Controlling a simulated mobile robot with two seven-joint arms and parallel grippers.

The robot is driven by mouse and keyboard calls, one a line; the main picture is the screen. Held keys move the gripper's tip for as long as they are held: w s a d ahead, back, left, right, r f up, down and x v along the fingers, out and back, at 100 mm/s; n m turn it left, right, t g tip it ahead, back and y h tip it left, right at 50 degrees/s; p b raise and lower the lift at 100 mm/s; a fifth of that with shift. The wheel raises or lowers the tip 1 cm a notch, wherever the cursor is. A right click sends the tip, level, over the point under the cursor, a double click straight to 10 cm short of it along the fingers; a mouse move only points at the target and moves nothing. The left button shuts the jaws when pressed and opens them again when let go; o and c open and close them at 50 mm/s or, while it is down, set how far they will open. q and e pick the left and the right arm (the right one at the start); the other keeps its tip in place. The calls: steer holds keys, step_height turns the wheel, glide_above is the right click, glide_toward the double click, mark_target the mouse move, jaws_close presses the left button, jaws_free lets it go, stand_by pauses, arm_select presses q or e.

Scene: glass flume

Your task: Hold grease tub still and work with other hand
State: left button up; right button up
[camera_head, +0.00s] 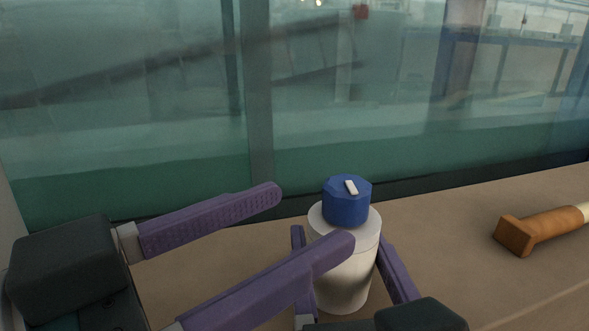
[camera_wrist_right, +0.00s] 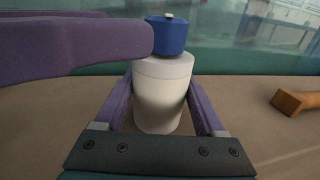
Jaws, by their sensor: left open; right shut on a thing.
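The grease tub (camera_head: 345,275) is a white cylinder standing upright on the tan surface, with a faceted blue cap (camera_head: 347,204) that has a white mark on top. My right gripper (camera_head: 340,262) is shut on the tub's body, one purple finger on each side. The right wrist view also shows the tub (camera_wrist_right: 162,95) between these fingers and the blue cap (camera_wrist_right: 167,38) above. My left gripper (camera_head: 312,215) is open and empty. Its purple fingers point right, the nearer one passing in front of the tub, the farther one ending left of the cap.
A brown-orange tool with a paler shaft (camera_head: 540,229) lies on the tan surface (camera_head: 450,260) at the right, apart from the tub. A greenish glass wall (camera_head: 130,130) stands close behind. The surface between tub and tool is clear.

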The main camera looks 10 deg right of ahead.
arm_select(q)
steer(key=x, duration=1)
steer(key=shift+c, duration=0.2)
jaws_close()
